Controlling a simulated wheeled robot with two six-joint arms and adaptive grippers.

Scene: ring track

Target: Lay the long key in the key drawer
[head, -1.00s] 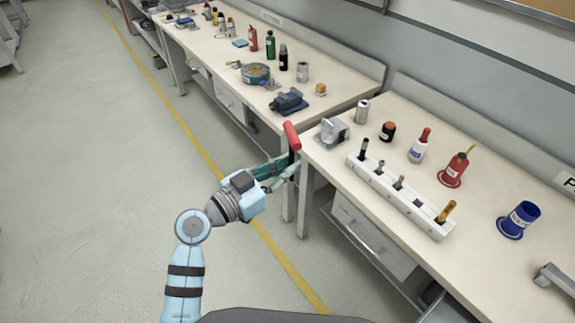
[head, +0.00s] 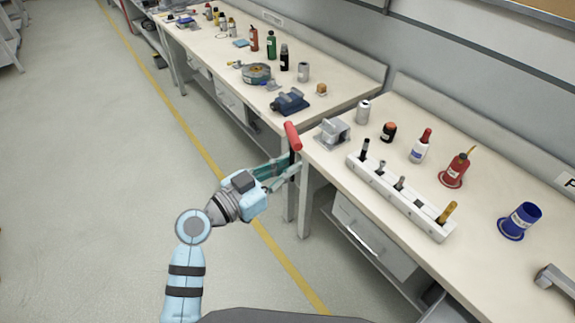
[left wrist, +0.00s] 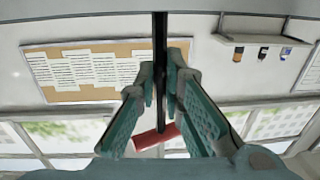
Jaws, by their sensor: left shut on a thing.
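The long key (head: 293,137) has a red cross handle and a thin dark shaft. My left gripper (head: 293,168) is shut on the shaft, with the handle on top and the shaft roughly upright. The key is in the air just left of the near bench's corner. In the left wrist view the dark shaft (left wrist: 160,70) runs between the fingers of my left gripper (left wrist: 160,75), with the red handle close to the palm. A pale drawer front (head: 370,240) with a bar handle is under the near bench. I cannot tell whether it is the key drawer. My right gripper is out of view.
The near bench (head: 450,120) carries a white rack (head: 398,196) of tools, a grey block (head: 332,131), bottles and a blue cup (head: 519,221). The far bench (head: 335,102) holds a blue vise (head: 288,102) and several bottles. The floor at left is clear.

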